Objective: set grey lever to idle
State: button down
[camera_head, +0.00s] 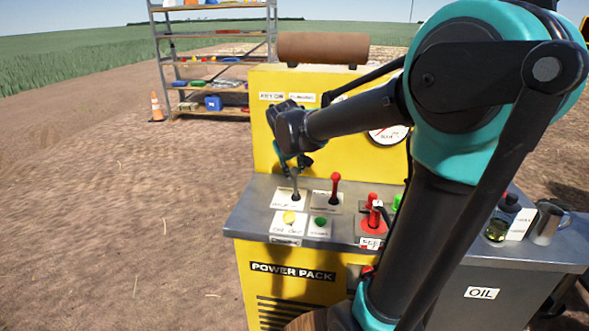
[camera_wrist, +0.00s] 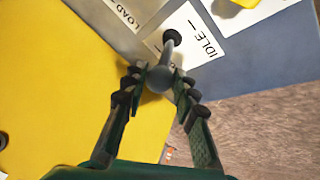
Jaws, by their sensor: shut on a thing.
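The grey lever (camera_head: 295,187) stands on a white label plate (camera_head: 284,204) at the left end of the grey console top. In the wrist view the lever's round grey knob (camera_wrist: 160,78) sits between the fingertips, and its stem runs to a dark base on the plate marked IDLE (camera_wrist: 203,38). My gripper (camera_head: 294,163) comes down on the lever from above. In the wrist view my gripper (camera_wrist: 160,80) is shut on the knob, one finger on each side. The lever's exact tilt is hard to judge.
A red-knobbed lever (camera_head: 335,186) stands just right of the grey one. Yellow (camera_head: 289,217) and green (camera_head: 320,221) buttons sit in front. Red controls (camera_head: 373,212) and a metal mug (camera_head: 548,222) are farther right. The yellow panel (camera_head: 262,150) rises behind.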

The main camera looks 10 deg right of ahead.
jog(key=shift+s+f, duration=0.2)
jog(key=shift+s, duration=0.1)
jog(key=c, duration=1.2)
grip_release()
jog(key=shift+a, duration=0.1)
jog(key=shift+r, duration=0.1)
jog(key=shift+r, duration=0.1)
jog(key=v, duration=1.1)
jog(key=shift+s+a+r, duration=0.1)
jog(key=shift+s+r, duration=0.1)
jog(key=shift+r, duration=0.1)
